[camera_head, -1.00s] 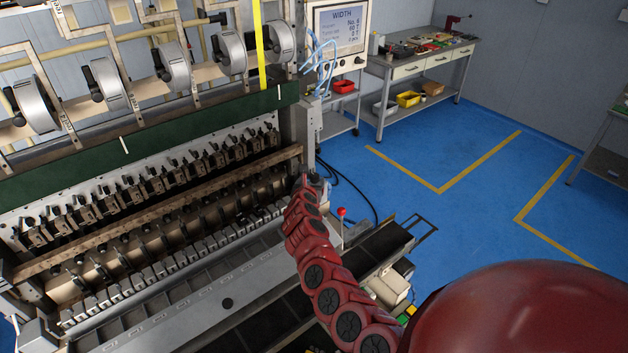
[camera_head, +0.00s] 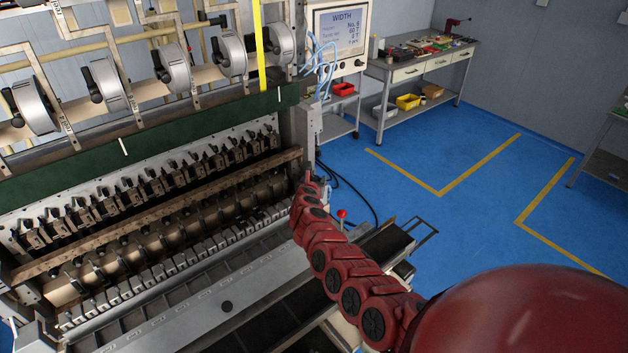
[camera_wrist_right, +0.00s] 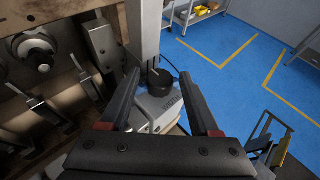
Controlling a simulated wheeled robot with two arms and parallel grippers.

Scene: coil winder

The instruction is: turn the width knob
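The width knob (camera_wrist_right: 160,82) is a round black knob with a thin pale pointer line. It sits on a light grey box (camera_wrist_right: 160,108) with dark lettering on its face. In the right wrist view my right gripper (camera_wrist_right: 164,80) is open, with one finger left of the knob and one right of it. The knob appears between and just beyond the fingertips, and I cannot tell whether they touch it. In the head view my right gripper (camera_head: 309,180) is small at the machine's right end, and I cannot make out the knob there. My left gripper is not in view.
The coil winder (camera_head: 150,230) fills the left side, with metal parts close to my gripper. A screen (camera_head: 341,32) reading WIDTH stands above. A workbench (camera_head: 420,60) with bins is at the back. The blue floor at right is clear.

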